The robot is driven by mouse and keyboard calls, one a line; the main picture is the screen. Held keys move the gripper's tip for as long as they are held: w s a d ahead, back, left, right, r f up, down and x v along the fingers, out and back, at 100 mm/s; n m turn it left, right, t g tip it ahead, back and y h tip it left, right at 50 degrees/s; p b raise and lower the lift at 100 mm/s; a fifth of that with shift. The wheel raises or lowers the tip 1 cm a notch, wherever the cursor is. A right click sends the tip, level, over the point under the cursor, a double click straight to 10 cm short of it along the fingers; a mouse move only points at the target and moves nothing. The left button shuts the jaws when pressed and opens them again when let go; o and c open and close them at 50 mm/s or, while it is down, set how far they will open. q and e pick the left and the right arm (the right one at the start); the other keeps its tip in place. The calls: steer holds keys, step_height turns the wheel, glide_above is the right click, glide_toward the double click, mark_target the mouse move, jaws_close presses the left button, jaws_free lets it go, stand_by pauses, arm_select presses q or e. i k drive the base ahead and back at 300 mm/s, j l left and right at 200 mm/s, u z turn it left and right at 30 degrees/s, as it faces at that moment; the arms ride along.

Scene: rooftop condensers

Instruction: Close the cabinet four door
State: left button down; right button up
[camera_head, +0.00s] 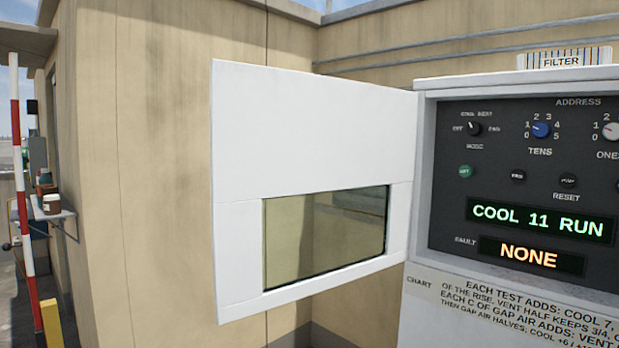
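A white cabinet (424,220) stands at the right, with a dark control panel (450,195) on its front. Its white door (315,125) is hinged at the cabinet's left edge and stands open, swung out to the left. The door has a rectangular window (325,238) in its lower half. No number four shows on the cabinet. The panel's displays read "COOL 11 RUN" (540,221) and "NONE" (528,256). Neither of my grippers is in view.
Beige walls (155,150) stand behind and left of the door. A red-and-white pole (22,190), a small shelf (50,212) with jars and a yellow post (51,323) are at the far left. A "FILTER" item (562,60) is on the cabinet top.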

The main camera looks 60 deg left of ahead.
mark_target(275, 133)
steer(key=k+j, duration=0.15)
steer(key=j, duration=0.35)
steer(key=k+j+z, duration=0.15)
steer(key=j, duration=0.35)
steer(key=k+j, duration=0.15)
steer(key=j, duration=0.35)
steer(key=k+j+z, duration=0.1)
steer(key=j, duration=0.35)
steer(key=k+j, duration=0.3)
steer(key=j, duration=0.15)
steer(key=k+j+z, duration=0.15)
steer(key=j, duration=0.35)
steer(key=k+j, duration=0.25)
steer(key=j, duration=0.15)
steer(key=k+j+z, duration=0.1)
steer(key=j, duration=0.35)
steer(key=k, duration=0.1)
